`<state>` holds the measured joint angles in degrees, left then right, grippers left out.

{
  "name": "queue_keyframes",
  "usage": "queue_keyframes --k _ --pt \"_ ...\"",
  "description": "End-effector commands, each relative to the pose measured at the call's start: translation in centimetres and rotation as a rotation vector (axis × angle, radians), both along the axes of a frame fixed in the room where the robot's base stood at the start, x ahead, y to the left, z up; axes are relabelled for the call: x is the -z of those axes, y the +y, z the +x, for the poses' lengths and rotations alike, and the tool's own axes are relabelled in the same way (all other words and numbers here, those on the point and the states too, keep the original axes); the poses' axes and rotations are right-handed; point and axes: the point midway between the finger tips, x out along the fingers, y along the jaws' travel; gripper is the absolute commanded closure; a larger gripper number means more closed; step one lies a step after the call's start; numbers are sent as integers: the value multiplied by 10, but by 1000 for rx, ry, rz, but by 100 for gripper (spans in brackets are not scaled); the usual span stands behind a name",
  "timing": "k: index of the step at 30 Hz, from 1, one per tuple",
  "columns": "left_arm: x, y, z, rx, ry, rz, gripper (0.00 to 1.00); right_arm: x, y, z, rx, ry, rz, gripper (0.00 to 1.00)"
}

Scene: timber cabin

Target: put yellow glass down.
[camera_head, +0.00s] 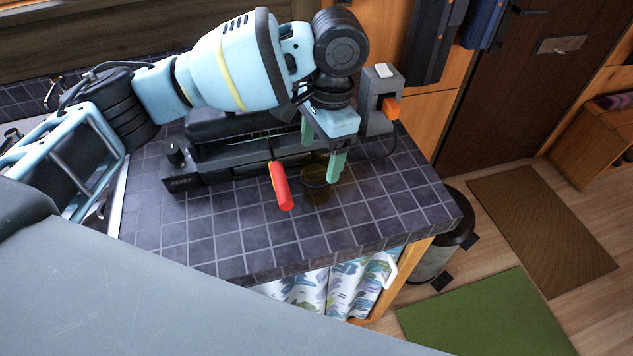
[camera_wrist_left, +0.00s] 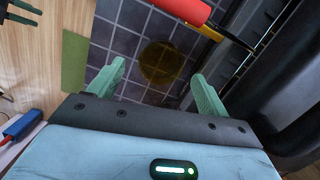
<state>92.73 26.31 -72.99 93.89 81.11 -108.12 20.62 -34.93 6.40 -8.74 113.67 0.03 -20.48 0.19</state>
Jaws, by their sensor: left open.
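The yellow glass (camera_head: 316,190) is a see-through amber tumbler on the dark tiled counter (camera_head: 228,238), near its right end. My left gripper (camera_head: 321,157) is open, with its green fingers pointing down above and around the glass in the head view. In the left wrist view the glass (camera_wrist_left: 161,63) lies between and beyond the two open fingertips (camera_wrist_left: 160,82), and I see no finger touching it.
A grey box with an orange plug (camera_head: 381,108) stands behind. The counter's front is bare. Green (camera_head: 490,315) and brown mats lie on the floor.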

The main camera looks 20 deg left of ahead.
Motion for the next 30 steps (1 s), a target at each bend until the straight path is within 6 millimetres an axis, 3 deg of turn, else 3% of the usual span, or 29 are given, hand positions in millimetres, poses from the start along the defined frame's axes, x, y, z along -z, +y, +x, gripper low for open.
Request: queue_keyframes --k 3,9,19,28,30 --pt "12 1 -1 0 2 -1 22 2 0 -1 1 4 0 64" --pt "18 2 -2 0 2 1 22 2 0 -1 0 4 -1 64" --pt "60 7 -8 0 2 1 22 5 0 -4 -1 12 -1 64" --pt "64 7 -8 0 0 0 22 5 -1 -4 -4 11 -3 64" --pt "64 7 -8 0 0 0 29 5 -1 -4 -4 11 -4 64"
